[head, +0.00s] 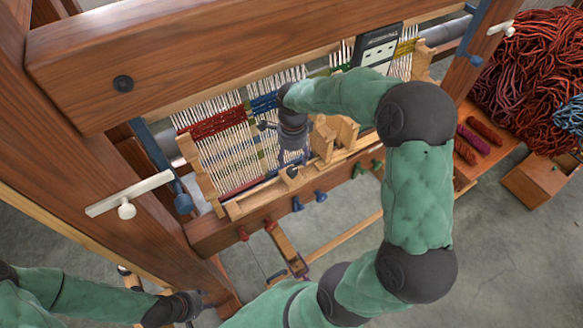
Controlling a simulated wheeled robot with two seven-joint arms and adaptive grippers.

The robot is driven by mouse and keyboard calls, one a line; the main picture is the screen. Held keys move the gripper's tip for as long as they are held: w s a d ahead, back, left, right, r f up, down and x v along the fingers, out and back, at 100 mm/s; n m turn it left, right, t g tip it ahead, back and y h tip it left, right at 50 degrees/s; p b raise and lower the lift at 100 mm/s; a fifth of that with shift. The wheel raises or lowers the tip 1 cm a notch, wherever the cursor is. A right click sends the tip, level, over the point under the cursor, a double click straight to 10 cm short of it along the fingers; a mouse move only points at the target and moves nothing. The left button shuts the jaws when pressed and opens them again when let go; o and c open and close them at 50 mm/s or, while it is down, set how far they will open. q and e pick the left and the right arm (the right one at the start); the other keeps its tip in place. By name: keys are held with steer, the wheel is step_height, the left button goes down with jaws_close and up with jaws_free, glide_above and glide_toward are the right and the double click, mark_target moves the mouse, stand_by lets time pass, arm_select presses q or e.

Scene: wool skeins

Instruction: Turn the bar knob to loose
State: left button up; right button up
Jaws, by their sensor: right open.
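A white bar-shaped knob (129,194) with a round end is on the left wooden post of the loom. A similar, smaller white bar knob (501,27) is on the right post. No mark for loose is readable at either. My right gripper (291,163) is over the woven cloth and warp threads at the loom's middle, apart from both knobs. It is open, and its arm hides part of the loom. My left gripper (199,302) is low at the left, below the left knob and near the foot of the post. Its fingers are too small to tell open from shut.
A thick wooden beam (200,55) crosses above the warp. A black panel with a pale label (377,48) stands at the back. Blue levers (182,200) and coloured pegs (297,203) stick out. Wool skeins (525,70) are piled right. The floor (490,260) is clear at the lower right.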

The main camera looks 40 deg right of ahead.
mark_target(292, 170)
step_height(292, 170, down, 7)
steer(key=shift+r+b, duration=0.2)
steer(key=shift+b, duration=0.25)
steer(key=c, duration=1.1)
